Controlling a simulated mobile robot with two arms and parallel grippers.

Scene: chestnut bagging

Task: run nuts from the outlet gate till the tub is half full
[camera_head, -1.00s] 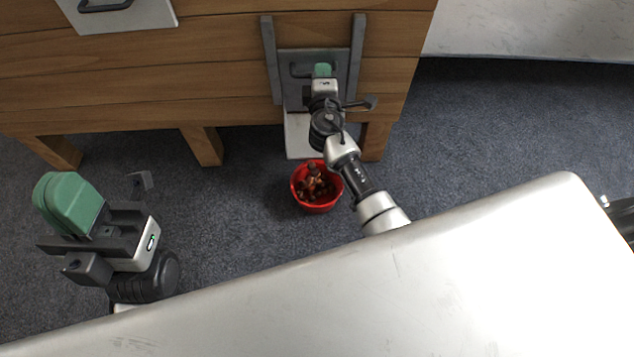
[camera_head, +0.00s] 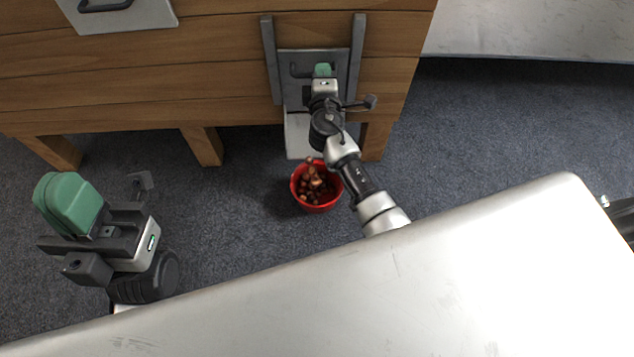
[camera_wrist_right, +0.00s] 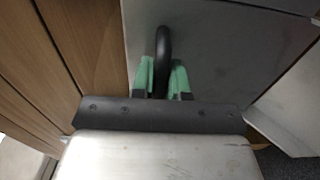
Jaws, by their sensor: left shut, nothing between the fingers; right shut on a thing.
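A red tub (camera_head: 304,204) stands on the floor below the outlet chute (camera_head: 299,136). Brown chestnuts (camera_head: 316,184) lie in it, and some show in a cluster near its back rim; the exact fill level is hard to read. The grey outlet gate (camera_head: 297,93) sits between two upright rails on the wooden bin. My right gripper (camera_head: 322,69) is shut on the gate's dark handle. In the right wrist view the green fingers (camera_wrist_right: 162,78) are on either side of the black handle (camera_wrist_right: 164,45). My left gripper (camera_head: 68,203) is shut and empty, at the lower left over the floor.
The wooden bin (camera_head: 130,70) stands on short legs across the back. Another grey plate with a handle (camera_head: 118,16) is on its upper left. Bare carpet (camera_head: 235,195) lies left of the tub. A large pale surface (camera_head: 400,290) fills the front.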

